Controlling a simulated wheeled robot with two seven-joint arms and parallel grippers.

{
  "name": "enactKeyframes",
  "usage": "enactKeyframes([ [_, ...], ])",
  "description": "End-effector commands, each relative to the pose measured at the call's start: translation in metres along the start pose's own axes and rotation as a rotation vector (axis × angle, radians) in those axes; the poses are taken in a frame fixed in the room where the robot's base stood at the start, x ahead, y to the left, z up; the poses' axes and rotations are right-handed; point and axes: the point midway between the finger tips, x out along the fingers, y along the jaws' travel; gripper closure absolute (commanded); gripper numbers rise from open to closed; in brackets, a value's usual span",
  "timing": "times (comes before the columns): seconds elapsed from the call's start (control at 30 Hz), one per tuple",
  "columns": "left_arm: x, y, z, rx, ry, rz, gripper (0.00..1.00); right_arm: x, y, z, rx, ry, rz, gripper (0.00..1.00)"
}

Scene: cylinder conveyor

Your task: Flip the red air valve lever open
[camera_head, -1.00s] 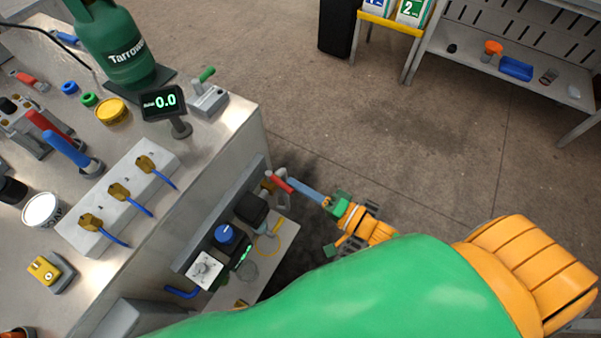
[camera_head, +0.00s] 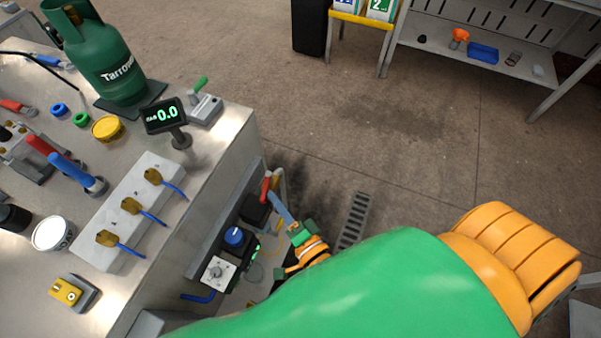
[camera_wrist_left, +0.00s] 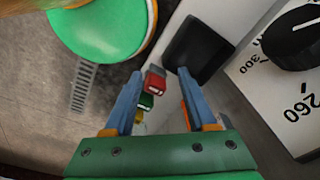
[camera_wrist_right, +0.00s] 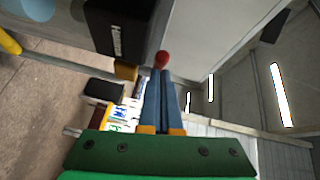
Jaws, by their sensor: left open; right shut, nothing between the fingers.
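The red lever (camera_head: 265,190) is at the right side of the bench, beside a black box, with its red handle running steeply in the head view. My right gripper (camera_head: 281,207) is shut and empty, its blue fingers close beside the lever. In the right wrist view, a red rounded end (camera_wrist_right: 162,58) shows just beyond the shut fingertips (camera_wrist_right: 160,74); whether they touch is unclear. My left gripper (camera_wrist_left: 160,92) is open and empty in the left wrist view and does not show in the head view. A red piece (camera_wrist_left: 155,81) shows between its fingers, farther off.
A blue knob (camera_head: 234,236) and a white dial panel (camera_head: 217,272) sit below the lever on the bench side. A gauge reading 0.0 (camera_head: 164,115) and a green gas bottle (camera_head: 108,65) stand on the bench. Open floor lies to the right.

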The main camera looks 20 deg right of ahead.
Motion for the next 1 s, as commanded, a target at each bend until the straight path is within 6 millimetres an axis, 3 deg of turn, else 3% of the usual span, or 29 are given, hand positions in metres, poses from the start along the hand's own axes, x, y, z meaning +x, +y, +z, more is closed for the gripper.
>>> enactKeyframes([
  [0.4, 0.004, 0.0, 0.0, 0.0, 0.0, 0.0, 0.44, 0.01, -0.004, 0.02, 0.001, -0.002, -0.002, 1.0],
  [1.0, 0.005, 0.001, 0.0, 0.0, 0.0, 0.001, 0.44, 0.015, -0.007, 0.028, 0.0, -0.008, -0.004, 1.0],
])
